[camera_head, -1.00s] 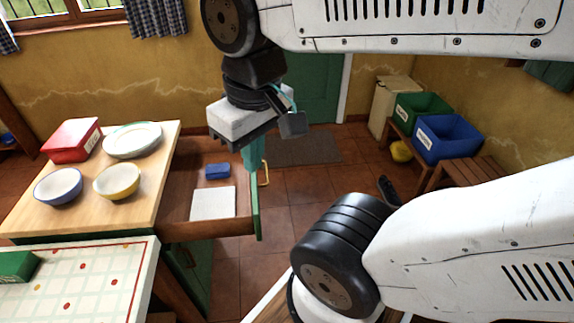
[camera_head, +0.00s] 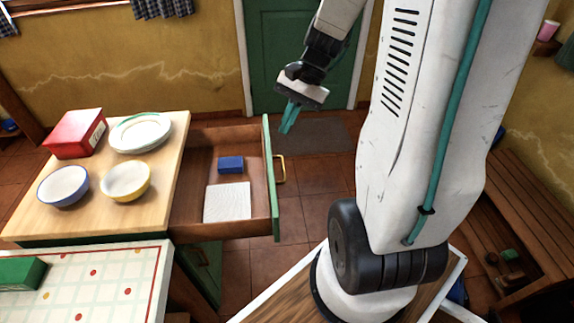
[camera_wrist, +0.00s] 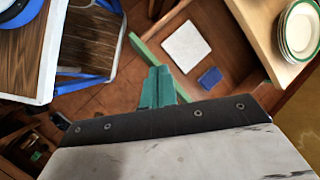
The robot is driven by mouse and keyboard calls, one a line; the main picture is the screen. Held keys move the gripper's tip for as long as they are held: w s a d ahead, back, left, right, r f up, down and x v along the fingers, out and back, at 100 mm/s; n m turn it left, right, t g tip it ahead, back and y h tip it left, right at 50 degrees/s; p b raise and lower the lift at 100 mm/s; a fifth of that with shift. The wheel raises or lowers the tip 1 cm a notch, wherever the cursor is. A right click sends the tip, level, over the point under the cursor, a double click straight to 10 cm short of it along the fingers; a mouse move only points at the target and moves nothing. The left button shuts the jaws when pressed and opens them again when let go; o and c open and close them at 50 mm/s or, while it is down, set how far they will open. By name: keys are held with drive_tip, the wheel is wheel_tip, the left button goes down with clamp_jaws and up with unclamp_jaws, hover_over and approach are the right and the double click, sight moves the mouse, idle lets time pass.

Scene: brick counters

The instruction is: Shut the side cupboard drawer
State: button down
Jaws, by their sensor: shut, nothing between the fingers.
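The side cupboard drawer (camera_head: 240,227) stands pulled out to the right from under the wooden counter in the head view. Its front is green with a brass handle (camera_head: 280,169) on the outer face. Inside lie a blue block (camera_head: 230,164) and a white board (camera_head: 228,202). My gripper (camera_head: 287,128) is shut and empty, in the air beyond the far end of the drawer front, to the right of it and apart from it in the picture. In the wrist view its teal fingers (camera_wrist: 157,80) are together, with the drawer's green front edge (camera_wrist: 152,52) just ahead of them.
The wooden counter (camera_head: 95,205) bears a red box (camera_head: 75,135), plates (camera_head: 140,132), a blue bowl (camera_head: 63,186) and a yellow bowl (camera_head: 125,181). A tiled counter (camera_head: 85,290) is in front. Open floor (camera_head: 303,215) lies right of the drawer. A wooden bench (camera_head: 540,220) stands at the right.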

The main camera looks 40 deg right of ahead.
drive_tip(key=s+d+f+m+t+y, duration=0.1)
drive_tip(key=d+f+m+t, duration=0.2)
drive_tip(key=d+f+m, duration=0.65)
drive_tip(key=s+d+f+m+t+y, duration=0.1)
drive_tip(key=d+f+m+t, duration=0.25)
drive_tip(key=d+f, duration=0.6)
drive_tip(key=s+a+r+x, duration=0.1)
drive_tip(key=a+x, duration=0.1)
drive_tip(key=x, duration=1.3)
drive_tip(key=shift+g, duration=0.45)
drive_tip(key=shift+a, duration=0.15)
